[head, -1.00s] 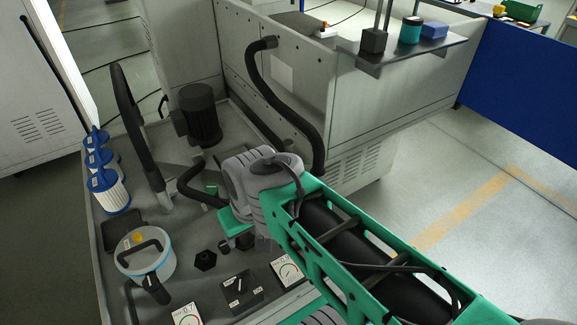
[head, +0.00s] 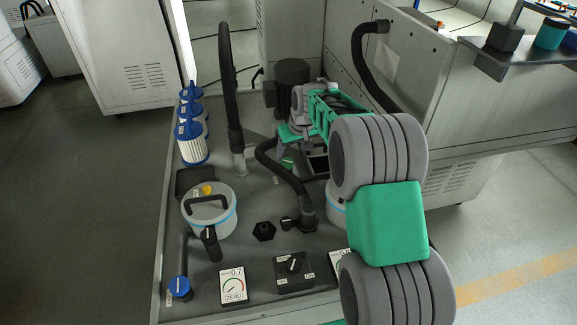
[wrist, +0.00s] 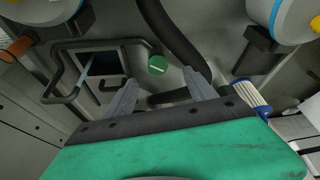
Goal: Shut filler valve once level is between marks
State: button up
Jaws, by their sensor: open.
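A green round knob with a pale bar across it (wrist: 157,65), which may be the filler valve, shows in the wrist view just beyond my fingertips. A small green patch (head: 288,161) in the head view seems to be the same knob. My gripper (wrist: 160,88) is open, its two grey fingers apart with nothing between them. In the head view my gripper (head: 288,145) is over the back of the grey deck, by the dark motor. A dark rectangular opening (wrist: 103,64) with a pale strip lies left of the knob. I cannot read a level or marks.
A black hose (head: 285,175) curves close to my gripper. A lidded canister (head: 211,215), blue-and-white filters (head: 192,145), a switch box (head: 293,270) and a 0.7 gauge plate (head: 233,285) stand on the deck. A black bent pipe (wrist: 60,75) edges the opening.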

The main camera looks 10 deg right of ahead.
aim_at(287, 161)
jog(key=x, duration=0.7)
jog(key=w+x, duration=0.1)
jog(key=x, duration=0.3)
jog(key=shift+w+d+r, duration=0.15)
jog(key=shift+d, duration=0.15)
jog(key=c, duration=1.4)
jog(key=shift+m, duration=0.3)
jog(key=m, duration=0.1)
jog(key=m+h+b, duration=0.1)
jog(key=m, duration=0.1)
jog(key=m+h+b, duration=0.1)
jog(key=m, duration=0.1)
jog(key=shift+a, duration=0.3)
jog(key=m+h, duration=0.1)
jog(key=m, duration=0.2)
jog(key=m+g+h, duration=0.1)
jog(key=m, duration=0.1)
jog(key=shift+w+a+m, duration=0.1)
jog(key=shift+m, duration=0.3)
